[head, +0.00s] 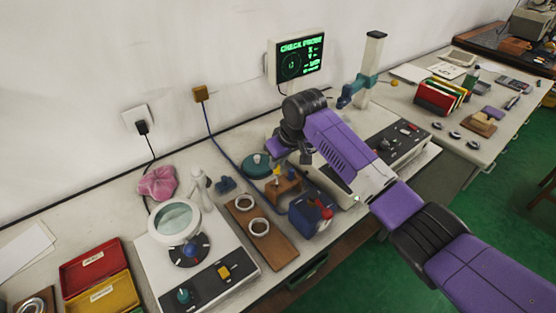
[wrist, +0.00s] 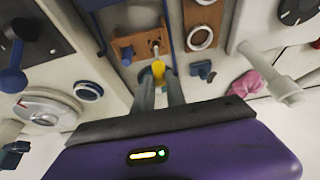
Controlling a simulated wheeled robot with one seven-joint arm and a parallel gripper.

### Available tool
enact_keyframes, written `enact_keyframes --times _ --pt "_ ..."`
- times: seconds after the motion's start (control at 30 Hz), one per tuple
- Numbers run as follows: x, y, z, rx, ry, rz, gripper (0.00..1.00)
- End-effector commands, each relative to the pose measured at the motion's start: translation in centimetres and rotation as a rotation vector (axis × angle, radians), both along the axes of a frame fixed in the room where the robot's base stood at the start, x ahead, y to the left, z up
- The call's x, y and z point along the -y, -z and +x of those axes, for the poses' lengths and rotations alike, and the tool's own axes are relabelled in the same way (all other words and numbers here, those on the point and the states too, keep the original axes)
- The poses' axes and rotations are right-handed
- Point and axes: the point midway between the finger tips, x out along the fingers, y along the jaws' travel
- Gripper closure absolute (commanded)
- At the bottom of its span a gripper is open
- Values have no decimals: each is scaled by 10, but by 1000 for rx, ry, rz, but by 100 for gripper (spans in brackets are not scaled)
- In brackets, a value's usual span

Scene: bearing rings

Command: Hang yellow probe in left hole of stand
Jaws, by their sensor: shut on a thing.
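The yellow probe (wrist: 158,69) is between the two fingers of my gripper (wrist: 160,88) in the wrist view, and the fingers are shut on it. In the head view a small yellow part of the probe (head: 277,171) shows just above the stand. The stand (head: 285,187) is a small brown block; it also shows in the wrist view (wrist: 138,40), just beyond the probe. A pale pin-like piece (wrist: 155,47) shows at the stand. I cannot tell whether the probe touches the stand. In the head view my arm hides most of the gripper.
A wooden board (head: 270,250) with two metal rings lies beside the stand. A dark blue box (head: 311,215) with a red part stands close on the right. A round teal dish (head: 257,165) is behind, and a magnifier (head: 175,220) stands to the left.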

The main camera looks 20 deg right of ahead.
Motion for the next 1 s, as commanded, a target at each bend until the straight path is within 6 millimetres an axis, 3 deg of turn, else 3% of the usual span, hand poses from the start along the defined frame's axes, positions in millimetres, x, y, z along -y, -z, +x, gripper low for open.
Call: enact_keyframes --times 0.47,1.0 --pt "0 1 0 0 0 0 100" --pt "0 15 0 0 1 1 100"
